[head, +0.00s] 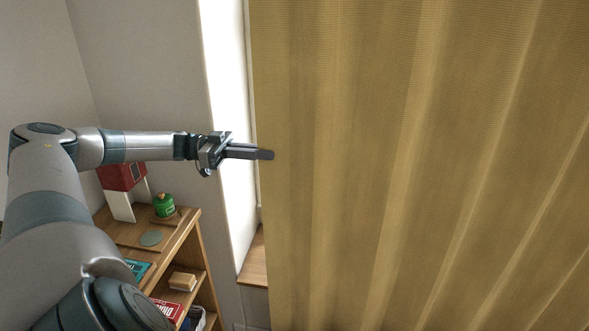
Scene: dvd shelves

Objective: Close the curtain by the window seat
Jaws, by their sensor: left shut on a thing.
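A mustard-yellow curtain (400,160) hangs in folds and fills the middle and right of the head view. Its left edge hangs near the left side of the window recess (228,110), leaving a narrow bright strip of the recess uncovered. My left gripper (262,154) reaches in from the left and is shut on the curtain at its left edge. The window seat (254,262) shows only as a small wooden corner below the recess; the curtain hides the rest. My right gripper is not in view.
A wooden shelf unit (192,236) stands at the lower left, below my left arm. Lower shelves hold several small items. Plain walls stand behind.

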